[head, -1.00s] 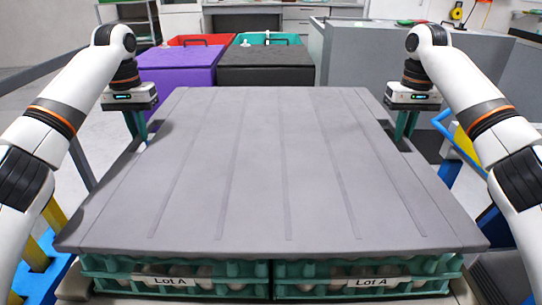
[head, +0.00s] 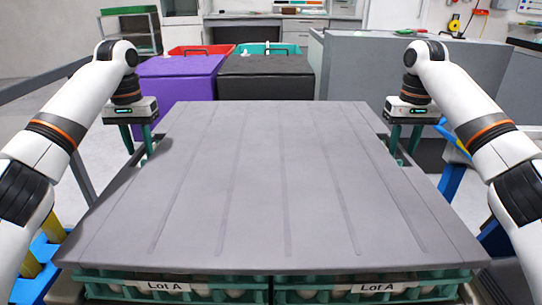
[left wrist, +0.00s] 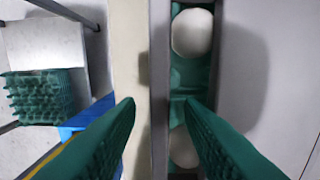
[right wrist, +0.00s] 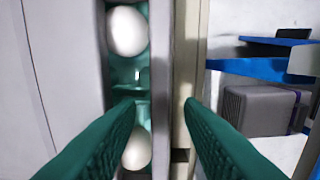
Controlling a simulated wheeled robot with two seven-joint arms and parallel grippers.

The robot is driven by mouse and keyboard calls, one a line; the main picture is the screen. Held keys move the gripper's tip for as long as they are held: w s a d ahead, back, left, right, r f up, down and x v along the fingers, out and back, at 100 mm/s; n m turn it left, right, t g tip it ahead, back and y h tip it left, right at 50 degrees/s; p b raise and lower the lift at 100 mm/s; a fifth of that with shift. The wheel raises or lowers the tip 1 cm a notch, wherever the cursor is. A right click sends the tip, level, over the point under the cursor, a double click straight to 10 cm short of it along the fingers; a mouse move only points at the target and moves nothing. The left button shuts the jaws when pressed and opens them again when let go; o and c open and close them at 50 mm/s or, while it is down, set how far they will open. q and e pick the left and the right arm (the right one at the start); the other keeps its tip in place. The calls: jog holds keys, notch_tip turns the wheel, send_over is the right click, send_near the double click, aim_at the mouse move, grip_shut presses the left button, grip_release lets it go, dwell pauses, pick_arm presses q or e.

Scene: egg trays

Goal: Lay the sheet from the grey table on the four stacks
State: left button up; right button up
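The grey sheet (head: 265,190), flat with several shallow grooves, lies over the stacks of green egg trays. Two "Lot A" trays (head: 170,292) (head: 375,292) show under its front edge; the stacks farther back are hidden. My left gripper (head: 140,143) is at the sheet's left edge, toward the far corner, open and empty. In the left wrist view, its spread fingers (left wrist: 160,105) stand over a gap with eggs beside the sheet (left wrist: 275,70). My right gripper (head: 405,145) is at the right edge, open; in the right wrist view, its fingers (right wrist: 162,105) are apart beside the sheet (right wrist: 60,80).
A purple box (head: 180,80) and a black box (head: 265,78) stand behind the sheet. A grey counter (head: 350,75) is at the back right. Blue frames stand at both sides, and a beige edge (left wrist: 130,60) runs beside the trays.

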pick_arm(q)
notch_tip(320, 180, up, 7)
jog(key=shift+r, duration=0.25)
pick_arm(e)
jog(key=shift+r, duration=3.75)
